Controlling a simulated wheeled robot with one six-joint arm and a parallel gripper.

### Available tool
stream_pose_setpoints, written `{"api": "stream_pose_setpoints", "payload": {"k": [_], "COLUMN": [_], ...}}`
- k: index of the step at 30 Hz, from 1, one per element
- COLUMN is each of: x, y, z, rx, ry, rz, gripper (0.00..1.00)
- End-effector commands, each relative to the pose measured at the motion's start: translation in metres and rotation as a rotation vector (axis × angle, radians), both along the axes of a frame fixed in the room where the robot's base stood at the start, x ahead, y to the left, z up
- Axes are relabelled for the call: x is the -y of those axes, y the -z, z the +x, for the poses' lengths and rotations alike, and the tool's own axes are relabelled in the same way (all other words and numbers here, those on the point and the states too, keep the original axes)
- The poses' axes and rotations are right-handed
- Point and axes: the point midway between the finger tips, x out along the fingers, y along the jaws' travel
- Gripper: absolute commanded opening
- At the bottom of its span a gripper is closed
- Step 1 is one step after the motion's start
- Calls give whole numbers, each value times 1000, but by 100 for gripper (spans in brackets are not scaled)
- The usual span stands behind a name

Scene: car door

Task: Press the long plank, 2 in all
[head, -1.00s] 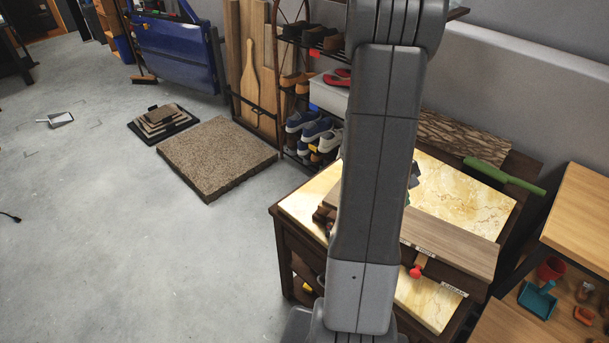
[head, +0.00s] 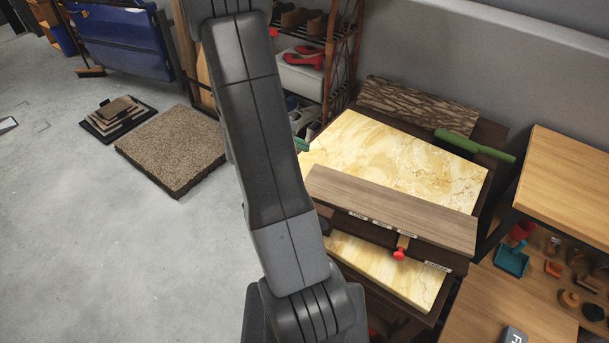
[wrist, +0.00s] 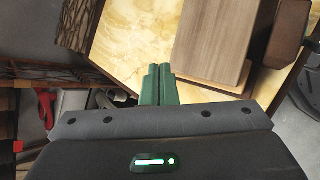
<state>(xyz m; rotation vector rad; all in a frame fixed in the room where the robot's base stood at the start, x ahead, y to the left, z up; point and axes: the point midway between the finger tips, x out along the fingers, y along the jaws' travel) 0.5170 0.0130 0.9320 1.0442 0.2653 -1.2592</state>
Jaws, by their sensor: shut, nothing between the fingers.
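The long plank (head: 390,210), grey-brown wood, lies across the marble-topped cabinet (head: 372,150). Small labels show along its front edge. Its near end also shows in the wrist view (wrist: 213,42), right of the fingers. My gripper (wrist: 158,72) has green fingers, closed together and empty. In the wrist view they are over the yellow marble, left of the plank's end and seemingly apart from it; height above the marble cannot be told. In the head view my arm hides most of the gripper.
A red-knobbed part (head: 399,254) sits below the plank's front edge. A bark-textured board (head: 417,105) and a green bar (head: 474,145) lie at the cabinet's back. A shoe rack (head: 318,60) stands behind my arm. Wooden shelving (head: 566,180) is at right.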

Motion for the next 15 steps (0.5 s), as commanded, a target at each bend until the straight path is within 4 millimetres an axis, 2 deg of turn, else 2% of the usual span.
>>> {"api": "stream_pose_setpoints", "payload": {"k": [8,15], "x": [1,2], "y": [9,36], "z": [0,-1], "rx": [0,-2], "ry": [1,2], "rz": [1,0], "gripper": [0,0]}}
